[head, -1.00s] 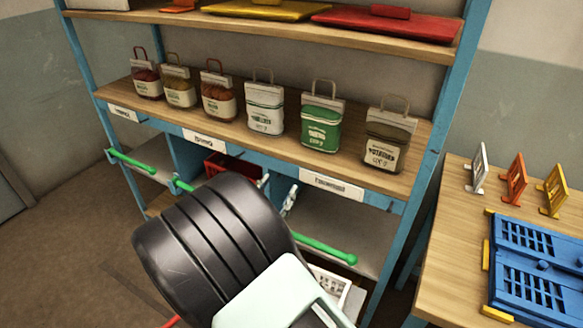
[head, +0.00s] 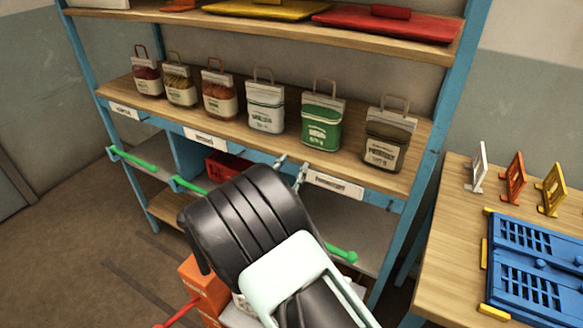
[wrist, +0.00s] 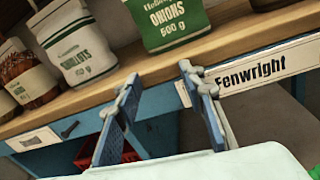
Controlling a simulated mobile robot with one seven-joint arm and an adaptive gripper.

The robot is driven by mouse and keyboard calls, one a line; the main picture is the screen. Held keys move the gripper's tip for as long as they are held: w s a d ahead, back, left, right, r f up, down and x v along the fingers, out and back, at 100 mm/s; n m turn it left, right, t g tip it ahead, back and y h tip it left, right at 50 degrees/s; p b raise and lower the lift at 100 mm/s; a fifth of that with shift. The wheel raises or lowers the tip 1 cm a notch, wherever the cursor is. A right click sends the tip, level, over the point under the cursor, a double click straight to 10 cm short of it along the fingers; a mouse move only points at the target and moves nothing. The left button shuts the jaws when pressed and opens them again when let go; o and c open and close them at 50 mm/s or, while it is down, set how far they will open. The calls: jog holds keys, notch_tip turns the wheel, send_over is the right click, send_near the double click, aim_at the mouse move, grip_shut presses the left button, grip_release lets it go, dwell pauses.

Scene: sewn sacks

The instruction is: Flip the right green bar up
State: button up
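In the head view the end of the right green bar (head: 343,253) shows right of my arm, low on the front of the blue shelf. A green stretch (head: 192,187) shows left of my arm, in line with it. My arm hides what lies between, so I cannot tell if they join. Another green bar (head: 133,158) is at the far left. My gripper (head: 291,167) is open and empty by the shelf's front edge, left of the right label. In the wrist view its fingers (wrist: 158,92) are apart. A bit of green (wrist: 315,171) shows at the lower right.
Several sacks, including a green onion sack (head: 321,121), stand on the wooden shelf board above. The Fenwright label (wrist: 267,69) is close right of the fingers. A table with a blue crate (head: 530,265) is at right. Orange boxes (head: 203,287) are low beside my arm.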

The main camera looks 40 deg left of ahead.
grip_shut()
jog(key=c, duration=0.8)
grip_release()
jog(key=o, duration=1.2)
jog(key=v, duration=1.2)
jog(key=shift+r, duration=0.1)
